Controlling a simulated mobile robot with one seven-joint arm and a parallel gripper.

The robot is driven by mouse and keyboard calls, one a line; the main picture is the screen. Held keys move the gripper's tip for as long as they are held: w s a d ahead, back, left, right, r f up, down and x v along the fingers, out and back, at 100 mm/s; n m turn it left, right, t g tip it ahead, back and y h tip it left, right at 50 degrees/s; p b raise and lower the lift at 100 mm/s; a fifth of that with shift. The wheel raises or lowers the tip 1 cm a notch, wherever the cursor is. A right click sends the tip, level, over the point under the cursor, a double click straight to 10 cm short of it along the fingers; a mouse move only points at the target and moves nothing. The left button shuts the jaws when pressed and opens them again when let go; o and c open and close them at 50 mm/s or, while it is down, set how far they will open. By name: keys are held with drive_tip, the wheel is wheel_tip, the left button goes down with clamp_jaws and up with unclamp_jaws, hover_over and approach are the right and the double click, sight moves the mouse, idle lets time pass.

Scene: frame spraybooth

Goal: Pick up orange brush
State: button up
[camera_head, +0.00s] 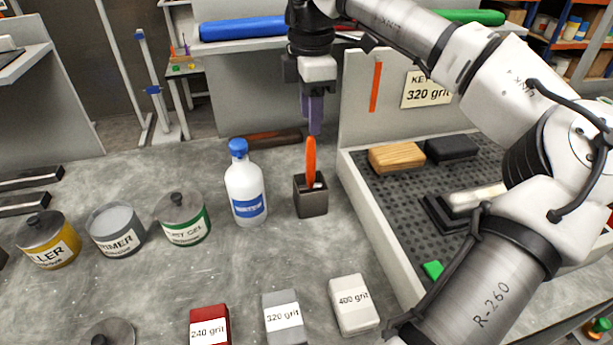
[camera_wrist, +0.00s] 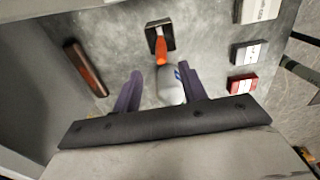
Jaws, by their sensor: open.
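The orange brush (camera_head: 310,160) stands upright, slightly tilted, in a small dark square holder (camera_head: 311,203) on the grey bench. In the wrist view the brush (camera_wrist: 161,50) rises from the holder (camera_wrist: 153,28), ahead of the fingertips. My gripper (camera_head: 315,125) hangs just above the brush's top in the head view, fingers pointing down. The wrist view shows its two purple fingers (camera_wrist: 158,80) apart, with nothing held between them. The brush's lower end is hidden inside the holder.
A white bottle with a blue cap (camera_head: 245,190) stands close left of the holder. A grey tray wall (camera_head: 373,225) rises to the right. Several labelled tins stand at left, and grit blocks (camera_head: 353,306) lie in front. A dark wooden bar (camera_head: 258,139) lies behind.

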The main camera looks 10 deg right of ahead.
wheel_tip(320, 180, down, 5)
drive_tip(key=shift+p, duration=0.35)
drive_tip(key=p, duration=0.2)
hover_over(310, 186)
drive_tip(key=shift+w+d+f, duration=0.1)
drive_tip(key=shift+w+f, duration=0.15)
drive_tip(key=shift+f, duration=1.1)
drive_tip(key=shift+w+f, duration=0.2)
drive_tip(key=shift+f, duration=1.15)
drive_tip(key=shift+c, duration=0.2)
clamp_jaws()
